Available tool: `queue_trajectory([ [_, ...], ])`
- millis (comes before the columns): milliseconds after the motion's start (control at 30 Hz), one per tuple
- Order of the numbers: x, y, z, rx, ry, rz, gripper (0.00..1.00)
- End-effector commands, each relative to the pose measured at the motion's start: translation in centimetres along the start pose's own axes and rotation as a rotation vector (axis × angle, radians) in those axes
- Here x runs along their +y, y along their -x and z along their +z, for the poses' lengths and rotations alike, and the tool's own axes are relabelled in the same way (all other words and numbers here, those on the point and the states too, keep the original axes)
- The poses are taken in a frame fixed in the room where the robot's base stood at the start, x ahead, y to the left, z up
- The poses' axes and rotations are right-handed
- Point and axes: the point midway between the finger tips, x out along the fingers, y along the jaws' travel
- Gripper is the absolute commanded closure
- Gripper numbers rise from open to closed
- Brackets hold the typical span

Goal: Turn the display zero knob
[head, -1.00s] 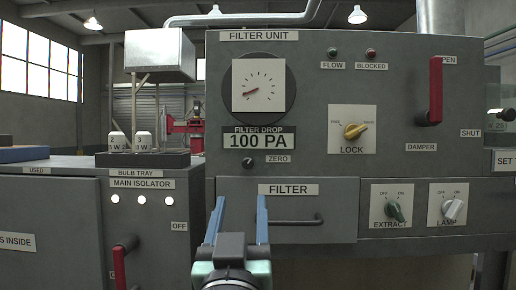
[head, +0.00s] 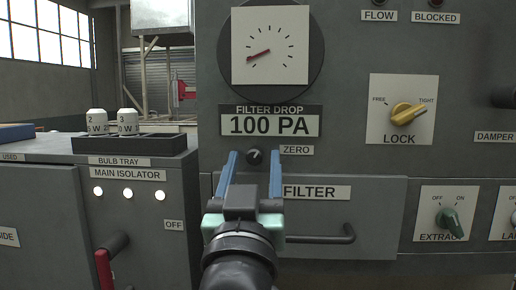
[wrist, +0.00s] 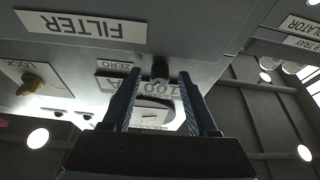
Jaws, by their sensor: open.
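The zero knob (head: 255,157) is a small dark round knob on the grey filter unit, just left of the ZERO label (head: 297,150) and below the display (head: 270,124) reading 100 PA. My gripper (head: 251,170) has two blue fingers, spread open and empty. In the head view the fingertips lie to either side of the knob; the gap in depth is hard to tell. In the wrist view the knob (wrist: 160,69) shows upside down near the fingertips, between the two fingers.
Below the knob is the FILTER drawer with a handle (head: 325,237) that sticks out. The yellow LOCK knob (head: 408,113) and green EXTRACT knob (head: 450,222) are to the right. A bulb tray (head: 130,146) and a red-handled lever (head: 105,268) are at left.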

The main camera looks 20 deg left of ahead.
Motion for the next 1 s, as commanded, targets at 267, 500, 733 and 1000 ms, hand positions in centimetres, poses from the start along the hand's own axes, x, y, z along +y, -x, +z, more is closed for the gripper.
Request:
queue_trajectory([
  [267, -0.05, 0.03, -0.24, 0.0, 0.0, 0.0, 0.41],
  [500, -0.03, 0.02, -0.24, 0.0, 0.0, 0.0, 0.7],
  [733, -0.02, 0.01, -0.2, -0.001, 0.0, 0.0, 1.0],
  [1000, 0.03, 0.01, -0.15, -0.002, 0.012, -0.004, 1.0],
])
